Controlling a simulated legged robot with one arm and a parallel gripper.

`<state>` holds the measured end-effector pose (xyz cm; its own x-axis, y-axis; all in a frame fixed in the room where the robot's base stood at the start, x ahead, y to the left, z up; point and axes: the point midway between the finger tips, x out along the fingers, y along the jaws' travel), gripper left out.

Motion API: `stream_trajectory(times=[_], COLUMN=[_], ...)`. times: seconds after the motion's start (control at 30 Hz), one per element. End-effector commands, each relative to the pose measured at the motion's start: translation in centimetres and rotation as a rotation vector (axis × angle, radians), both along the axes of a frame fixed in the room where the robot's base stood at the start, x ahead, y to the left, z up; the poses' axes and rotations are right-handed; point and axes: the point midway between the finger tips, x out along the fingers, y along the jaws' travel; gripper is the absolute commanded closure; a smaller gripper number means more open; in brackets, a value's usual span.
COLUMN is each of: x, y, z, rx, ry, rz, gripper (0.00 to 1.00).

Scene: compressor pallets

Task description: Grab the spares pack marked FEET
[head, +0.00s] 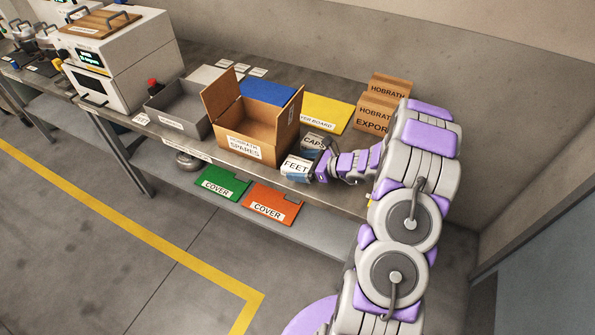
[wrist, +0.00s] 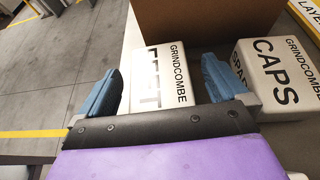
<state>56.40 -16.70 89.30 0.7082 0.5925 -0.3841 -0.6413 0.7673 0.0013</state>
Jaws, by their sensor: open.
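The FEET pack (head: 296,167) is a white block with black lettering, lying on the bench near its front edge. It also shows in the wrist view (wrist: 163,75), where its label reads GRINDCOMBE beside large letters partly hidden by my gripper. My gripper (wrist: 160,88) is open, with one blue finger on the left of the FEET pack and the other in the gap on its right. I cannot tell whether either finger touches it. The CAPS pack (wrist: 278,75) is a similar white block just right of the right finger; it also shows in the head view (head: 313,142).
An open cardboard box marked SPARES (head: 245,148) stands just left of the packs. A grey bin (head: 174,123) is farther left. HOBRATH EXPORT boxes (head: 372,112) and a yellow board (head: 328,110) lie behind. Green (head: 222,184) and orange (head: 272,204) covers lie on the lower shelf.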

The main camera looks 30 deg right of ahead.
Motion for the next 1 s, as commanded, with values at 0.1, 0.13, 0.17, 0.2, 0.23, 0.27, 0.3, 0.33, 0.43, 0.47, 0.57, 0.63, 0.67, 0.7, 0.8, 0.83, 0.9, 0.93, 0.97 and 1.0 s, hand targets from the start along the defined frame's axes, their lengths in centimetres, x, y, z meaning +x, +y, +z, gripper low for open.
stream_trajectory(times=[0.1, 0.13, 0.17, 0.2, 0.23, 0.27, 0.3, 0.33, 0.43, 0.47, 0.57, 0.63, 0.67, 0.7, 0.8, 0.83, 0.9, 0.93, 0.97, 1.0], x=[0.86, 0.98, 1.08, 1.16, 1.18, 1.19, 1.18, 1.18, 1.17, 1.17, 1.17, 1.17, 1.16, 1.15, 1.16, 1.16, 1.15, 1.16, 1.16, 1.16], y=[0.80, 0.91, 0.97, 0.99, 0.99, 0.98, 0.95, 0.93, 0.90, 0.91, 0.91, 0.91, 0.92, 0.92, 0.93, 0.93, 0.94, 0.94, 0.94, 0.94], z=[-0.63, -0.67, -0.68, -0.68, -0.66, -0.64, -0.63, -0.61, -0.61, -0.61, -0.61, -0.61, -0.61, -0.61, -0.62, -0.62, -0.62, -0.61, -0.61, -0.61], rx=[-0.001, 0.000, 0.000, 0.001, 0.001, 0.001, 0.001, 0.001, 0.001, 0.001, 0.001, 0.001, 0.001, 0.001, 0.001, 0.001, 0.001, 0.001, 0.001, 0.001], ry=[0.001, 0.000, 0.000, -0.001, -0.001, -0.001, 0.000, 0.000, 0.000, 0.000, 0.000, 0.000, 0.000, 0.000, 0.000, 0.000, 0.000, 0.000, 0.000, 0.000], rz=[0.002, 0.002, 0.001, 0.001, 0.000, 0.000, 0.000, 0.000, 0.000, 0.000, 0.000, 0.000, 0.000, 0.000, 0.000, 0.000, 0.000, 0.000, 0.000, 0.000], gripper=[0.00, 0.00, 0.00, 0.00, 0.00, 0.00, 0.00, 0.00, 0.03, 0.06, 0.15, 0.22, 0.25, 0.29, 0.38, 0.41, 0.48, 0.51, 0.54, 0.57])
